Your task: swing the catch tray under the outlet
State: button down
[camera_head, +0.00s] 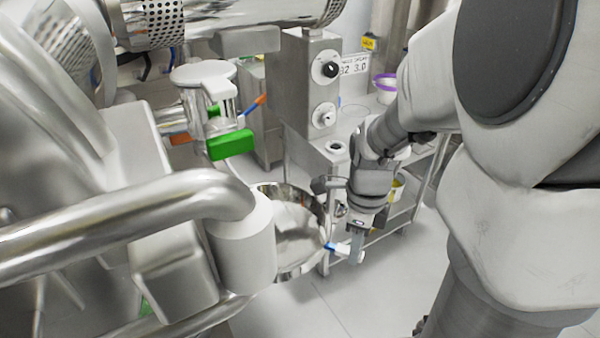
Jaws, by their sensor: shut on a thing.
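The catch tray (298,222) is a round, shiny metal pan with a raised rim, right of the thick pipe at the centre of the view. Its left part is hidden behind the pipe's pale end. A short white and blue handle (332,246) sticks out from its right rim. My gripper (356,247) points down at the tray's right side and is shut on this handle. I cannot tell for sure which part is the outlet; a perforated metal cylinder (150,18) lies at the top left, above and left of the tray.
A thick bent pipe (120,222) crosses the left foreground. A white fitting with a green block (231,144) stands above the tray. A steel control column with knobs (311,85) stands behind it. A steel bench (352,112) is at the back right. Floor (345,300) is clear below my gripper.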

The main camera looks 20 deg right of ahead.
jog(key=c, duration=0.7)
grip_release()
